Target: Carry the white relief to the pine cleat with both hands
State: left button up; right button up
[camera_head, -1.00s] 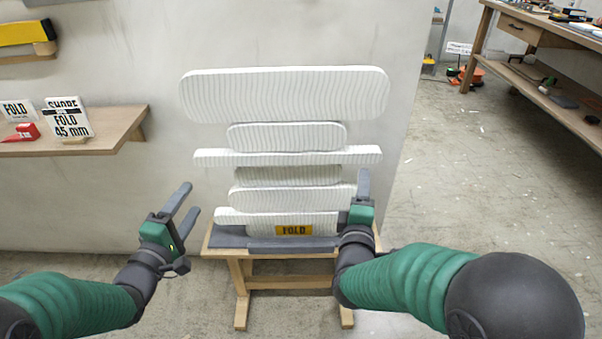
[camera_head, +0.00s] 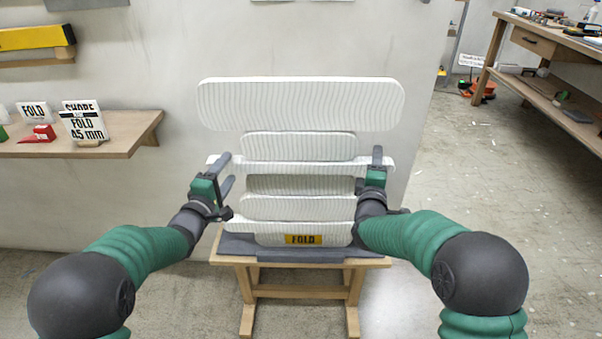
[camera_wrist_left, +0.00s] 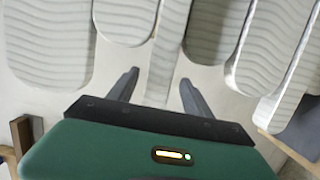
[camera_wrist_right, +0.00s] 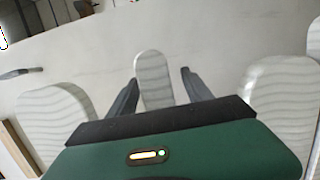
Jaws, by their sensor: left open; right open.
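The white relief (camera_head: 300,105), a stack of wavy-grained rounded slats with a yellow FOLD label, stands upright on a padded wooden stand (camera_head: 300,264) against the wall. My left gripper (camera_head: 226,172) is open at the relief's left side. In the left wrist view, one slat end (camera_wrist_left: 164,58) reaches between its open fingers. My right gripper (camera_head: 371,170) is open at the right side, partly covering the slat ends. In the right wrist view, a slat end (camera_wrist_right: 153,78) lies between its open fingers. I cannot pick out the pine cleat for certain.
A wall shelf (camera_head: 90,148) with small FOLD signs and a red item is at the left, below a yellow bar (camera_head: 34,38) on a wooden holder. A workbench (camera_head: 545,60) stands at the far right.

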pick_arm(q)
jog(key=shift+x, duration=1)
pick_arm(e)
jog(key=shift+x, duration=1)
pick_arm(q)
jog(key=shift+c, duration=0.5)
pick_arm(e)
jog(key=shift+c, duration=0.5)
pick_arm(q)
jog(key=c, duration=1.2)
pick_arm(e)
jog(key=c, duration=1.2)
pick_arm(q)
grip_shut()
pick_arm(e)
grip_shut()
pick_arm(q)
jog(key=shift+s, duration=0.1)
pick_arm(e)
jog(key=shift+s, duration=0.1)
